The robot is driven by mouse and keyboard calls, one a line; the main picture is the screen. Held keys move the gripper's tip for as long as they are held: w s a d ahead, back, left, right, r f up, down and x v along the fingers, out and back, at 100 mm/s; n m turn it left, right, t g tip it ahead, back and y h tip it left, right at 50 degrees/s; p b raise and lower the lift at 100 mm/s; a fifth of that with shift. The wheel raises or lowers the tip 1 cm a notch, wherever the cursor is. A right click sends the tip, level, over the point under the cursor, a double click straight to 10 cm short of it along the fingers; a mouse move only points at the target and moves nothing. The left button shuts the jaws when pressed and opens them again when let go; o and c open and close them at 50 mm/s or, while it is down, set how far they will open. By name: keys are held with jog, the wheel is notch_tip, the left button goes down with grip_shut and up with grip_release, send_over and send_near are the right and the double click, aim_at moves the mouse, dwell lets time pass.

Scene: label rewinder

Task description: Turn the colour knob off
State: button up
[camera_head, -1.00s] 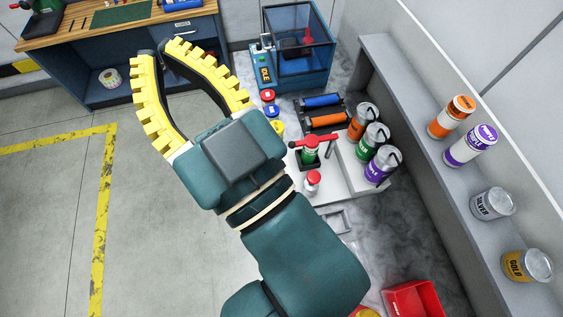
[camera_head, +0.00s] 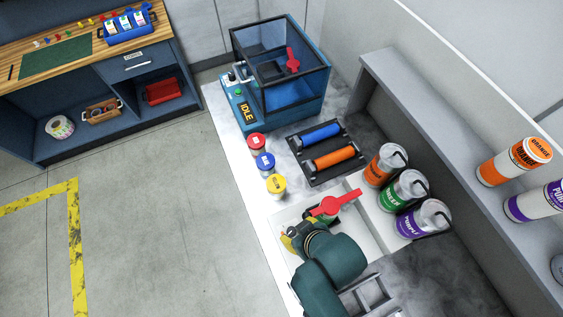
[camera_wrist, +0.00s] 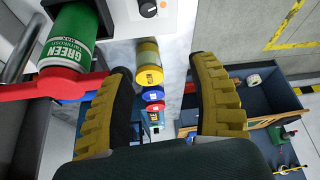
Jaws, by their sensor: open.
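A round black knob (camera_wrist: 148,9) shows at the top of the wrist view, on a white panel (camera_wrist: 185,14) beside a small orange square. Its marking is too small to read, so I cannot tell which way it is set. My gripper (camera_wrist: 163,70) is open, with a yellow ribbed finger on each side and nothing between them. The knob lies beyond the fingertips, apart from them. In the head view my gripper (camera_head: 289,241) is low at the white station (camera_head: 283,222), mostly hidden by my own arm, and the knob is hidden there.
A red lever (camera_head: 336,203) rises beside my wrist; in the wrist view it crosses a green can (camera_wrist: 72,40) close to the left finger. Orange, green and purple cans stand right. Red, blue and yellow pots (camera_head: 276,184) line the counter edge. A blue machine reads IDLE (camera_head: 247,112).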

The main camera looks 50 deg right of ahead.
aim_at(292, 231)
jog(key=w+f, duration=0.1)
jog(key=f, duration=0.4)
jog(key=d+f, duration=0.1)
jog(key=f, duration=0.5)
jog(key=w+d+f+b, duration=0.1)
jog(key=f, duration=0.5)
jog(key=shift+w+f, duration=0.1)
jog(key=shift+w, duration=0.25)
grip_shut()
